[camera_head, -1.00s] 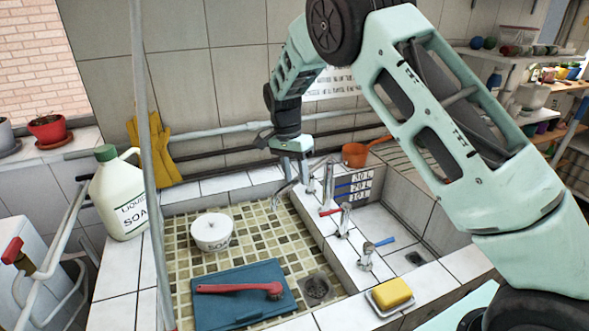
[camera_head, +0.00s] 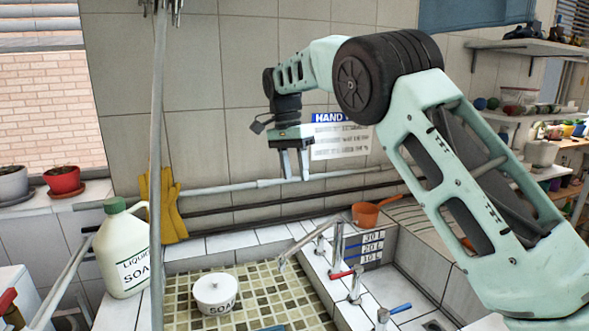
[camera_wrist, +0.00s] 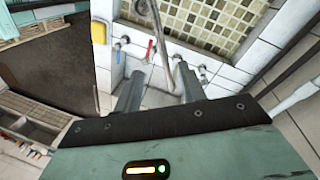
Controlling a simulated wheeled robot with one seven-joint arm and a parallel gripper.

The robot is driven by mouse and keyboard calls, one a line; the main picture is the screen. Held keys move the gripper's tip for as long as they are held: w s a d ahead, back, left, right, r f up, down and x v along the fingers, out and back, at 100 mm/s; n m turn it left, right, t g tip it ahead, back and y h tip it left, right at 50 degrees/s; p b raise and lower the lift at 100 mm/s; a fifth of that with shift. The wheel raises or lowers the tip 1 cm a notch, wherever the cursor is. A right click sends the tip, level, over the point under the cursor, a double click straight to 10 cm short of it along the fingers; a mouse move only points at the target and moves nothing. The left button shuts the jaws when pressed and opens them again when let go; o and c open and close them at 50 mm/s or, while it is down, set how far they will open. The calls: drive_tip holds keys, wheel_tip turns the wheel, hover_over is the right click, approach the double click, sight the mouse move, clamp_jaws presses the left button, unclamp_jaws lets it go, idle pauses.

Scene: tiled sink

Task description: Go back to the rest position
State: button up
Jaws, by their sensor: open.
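My gripper (camera_head: 294,166) is open and empty. It hangs in the air above the back of the tiled sink, in front of the grey wall tiles. Its two grey fingers point down and are apart. In the wrist view my gripper (camera_wrist: 157,90) shows its two fingers with the faucet (camera_wrist: 150,50) visible between and beyond them. My arm reaches in from the right side of the head view.
The sink (camera_head: 262,292) holds a white soap pot (camera_head: 216,292). A liquid soap jug (camera_head: 122,250) stands at the left, near a vertical pole (camera_head: 156,120). Yellow gloves (camera_head: 165,205) hang on the wall. An orange pot (camera_head: 366,214) sits behind the taps.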

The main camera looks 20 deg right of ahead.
drive_tip(key=shift+r, duration=0.25)
idle(0.3)
